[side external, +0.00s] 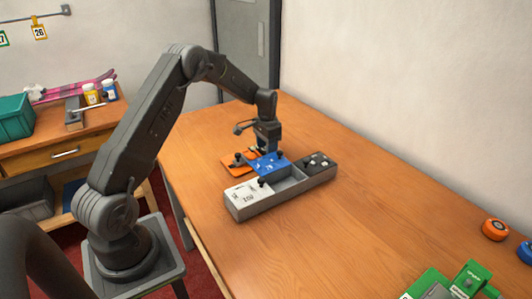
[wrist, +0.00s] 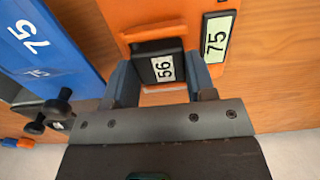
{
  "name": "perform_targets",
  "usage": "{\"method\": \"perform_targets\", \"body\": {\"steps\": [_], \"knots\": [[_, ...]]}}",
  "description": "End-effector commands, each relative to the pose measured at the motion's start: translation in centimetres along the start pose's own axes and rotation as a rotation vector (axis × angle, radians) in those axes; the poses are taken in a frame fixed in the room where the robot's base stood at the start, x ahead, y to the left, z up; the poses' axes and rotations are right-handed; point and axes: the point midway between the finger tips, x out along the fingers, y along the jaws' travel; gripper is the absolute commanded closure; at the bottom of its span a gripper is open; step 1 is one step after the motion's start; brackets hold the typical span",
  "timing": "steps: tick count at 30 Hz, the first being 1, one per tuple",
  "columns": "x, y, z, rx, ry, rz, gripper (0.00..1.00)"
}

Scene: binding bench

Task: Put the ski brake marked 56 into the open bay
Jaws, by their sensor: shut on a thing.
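My gripper (wrist: 162,72) is shut on a black block marked 56 (wrist: 160,48), which lies against an orange plate (wrist: 150,14) in the wrist view. In the side view my gripper (side external: 267,145) is behind a grey tray (side external: 282,203), where an orange piece (side external: 236,167) shows beside a blue piece (side external: 268,166). I cannot tell whether the orange piece is lifted. The tray has a bare grey bay (side external: 288,184) in its middle. The fingertips are hidden in the side view.
The tray also holds a white piece (side external: 247,196) and a dark piece with knobs (side external: 318,161). Green boxes (side external: 472,276) stand at front right. The table's right side is mostly clear.

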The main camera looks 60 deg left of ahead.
Motion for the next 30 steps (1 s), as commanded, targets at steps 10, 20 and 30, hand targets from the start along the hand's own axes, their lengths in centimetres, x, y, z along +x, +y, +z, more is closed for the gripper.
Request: {"method": "perform_targets", "body": {"steps": [10, 20, 30], "knots": [[-1.8, 0.0, -0.1, 0.0, 0.003, -0.001, 0.68], [-3.4, 0.0, -0.1, 0.0, 0.003, -0.001, 0.68], [-5.0, 0.0, 0.0, 0.0, 0.003, -0.001, 0.68]]}}
